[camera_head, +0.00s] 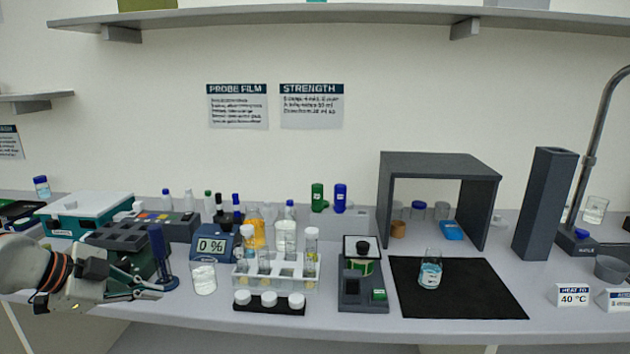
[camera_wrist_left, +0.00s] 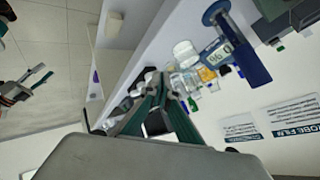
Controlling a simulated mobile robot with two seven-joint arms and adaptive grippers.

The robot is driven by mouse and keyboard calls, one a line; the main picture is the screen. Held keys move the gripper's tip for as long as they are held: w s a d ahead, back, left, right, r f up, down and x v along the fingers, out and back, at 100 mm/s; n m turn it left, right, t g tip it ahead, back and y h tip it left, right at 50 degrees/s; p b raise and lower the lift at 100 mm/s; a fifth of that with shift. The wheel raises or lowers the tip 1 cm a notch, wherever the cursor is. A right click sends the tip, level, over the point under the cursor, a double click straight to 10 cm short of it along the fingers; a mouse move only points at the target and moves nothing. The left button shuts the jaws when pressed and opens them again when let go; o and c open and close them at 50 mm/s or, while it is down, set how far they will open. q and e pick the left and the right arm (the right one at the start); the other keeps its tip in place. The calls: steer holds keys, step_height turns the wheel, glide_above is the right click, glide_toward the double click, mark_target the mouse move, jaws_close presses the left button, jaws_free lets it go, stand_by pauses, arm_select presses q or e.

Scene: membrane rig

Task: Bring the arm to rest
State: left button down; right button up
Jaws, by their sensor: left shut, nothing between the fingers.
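My left gripper (camera_head: 158,291) is at the left front of the bench in the head view, pointing right. Its fingers are shut with nothing between them. In the left wrist view the shut fingers (camera_wrist_left: 160,85) point toward the bench edge. The blue upright holder (camera_head: 160,256) stands just behind the fingertips, and the gripper appears apart from it. What looks like my right gripper (camera_wrist_left: 25,88) shows at the left edge of the left wrist view, too small to tell its jaws. It is not in the head view.
A glass beaker (camera_head: 430,274) is on the black mat (camera_head: 480,300). The space in front of the bench looks free.

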arm_select(q)
steer(key=s+d+f+t+h, duration=0.1)
steer(key=s+d+f+h, duration=0.15)
steer(key=d, duration=0.45)
steer(key=s+d+f+m+h, duration=0.1)
steer(key=d+h, duration=0.3)
steer(key=d, duration=0.3)
steer(key=s+d+f+t+h, duration=0.15)
steer(key=d+h, duration=0.25)
steer(key=d, duration=0.4)
steer(key=s+a+f+n+t+y, duration=0.25)
steer(key=f+n+y, duration=0.25)
steer(key=f, duration=0.3)
steer(key=s+a+f+n+t+y, duration=0.1)
steer(key=a+f+n+t+y, duration=0.3)
steer(key=f, duration=0.5)
steer(key=s+a+f+n+g+y, duration=0.2)
steer(key=s+f+g+y, duration=0.3)
steer(key=s+f, duration=0.9)
steer(key=shift+s+a+f+n+g, duration=0.15)
steer(key=shift+f+n+g, duration=0.25)
steer(key=shift+f+n, duration=0.5)
